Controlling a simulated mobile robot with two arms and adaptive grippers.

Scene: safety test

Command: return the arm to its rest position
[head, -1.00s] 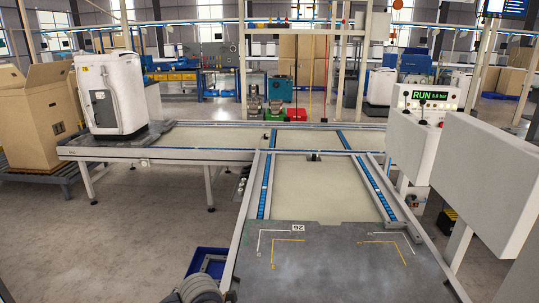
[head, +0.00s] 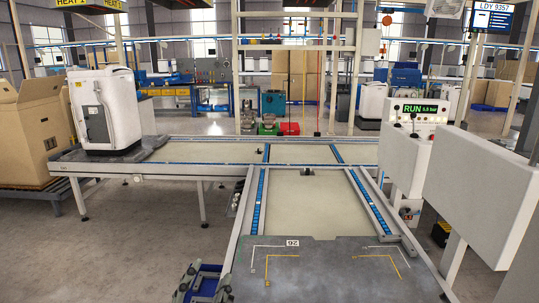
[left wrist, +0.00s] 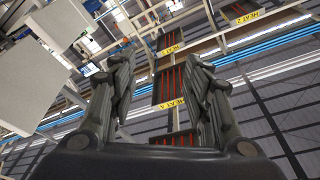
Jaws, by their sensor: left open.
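My left gripper (head: 198,283) shows at the bottom left of the head view, low beside the conveyor frame and in front of a blue crate. Only its upper part is in the picture. In the left wrist view my left gripper (left wrist: 160,58) has its two dark fingers spread apart, with nothing between them. The fingers point up toward the ceiling. My right gripper is not in view.
The grey plate (head: 325,270) with corner marks at the near conveyor end is bare. A white machine (head: 105,110) stands on the left conveyor. A cardboard box (head: 30,130) is far left.

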